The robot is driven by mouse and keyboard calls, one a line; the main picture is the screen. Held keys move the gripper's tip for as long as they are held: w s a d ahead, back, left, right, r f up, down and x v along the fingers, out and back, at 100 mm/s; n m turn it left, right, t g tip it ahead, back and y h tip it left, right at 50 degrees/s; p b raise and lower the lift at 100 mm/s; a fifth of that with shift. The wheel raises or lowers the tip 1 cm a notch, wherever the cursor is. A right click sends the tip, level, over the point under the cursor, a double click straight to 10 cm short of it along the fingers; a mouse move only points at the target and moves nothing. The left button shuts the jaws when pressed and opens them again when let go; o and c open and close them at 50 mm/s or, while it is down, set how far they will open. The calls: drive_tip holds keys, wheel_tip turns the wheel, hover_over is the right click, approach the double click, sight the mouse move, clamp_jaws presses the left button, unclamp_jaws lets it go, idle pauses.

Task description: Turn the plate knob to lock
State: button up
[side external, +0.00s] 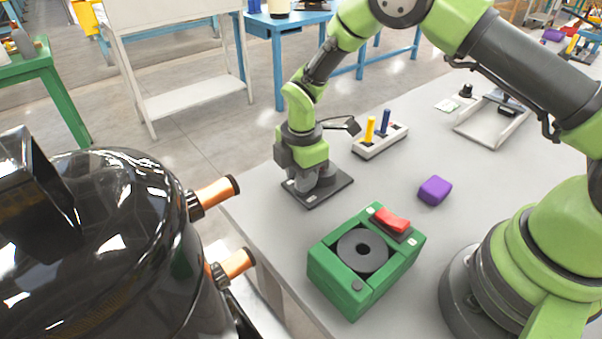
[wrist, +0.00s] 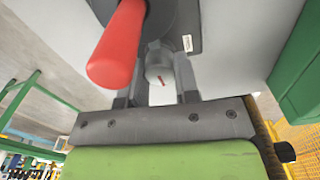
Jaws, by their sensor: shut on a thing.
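The dark plate (side external: 335,186) lies flat on the grey table under my gripper, and a corner of it with a white label shows in the wrist view (wrist: 215,22). The plate knob (wrist: 158,66) is a grey round knob with a short red mark on its face, seen between my two fingers. My gripper (side external: 308,183) points down over the plate and is shut on the knob. Its fingers also show in the wrist view (wrist: 159,84), one on each side of the knob. A red rounded handle (wrist: 116,45) stands beside the knob. In the side view my gripper hides the knob and handle.
A green box (side external: 340,285) with a black ring and a red rocker switch stands nearer the camera. A purple block (side external: 434,190) lies to the right. A light block with yellow and blue pegs (side external: 380,141) stands behind. A black compressor (side external: 100,230) with copper pipe stubs is at left.

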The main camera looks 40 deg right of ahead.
drive_tip(key=shift+m, duration=2.9)
drive_tip(key=o, duration=0.9)
drive_tip(key=shift+o, duration=0.2)
wheel_tip(320, 180, up, 10)
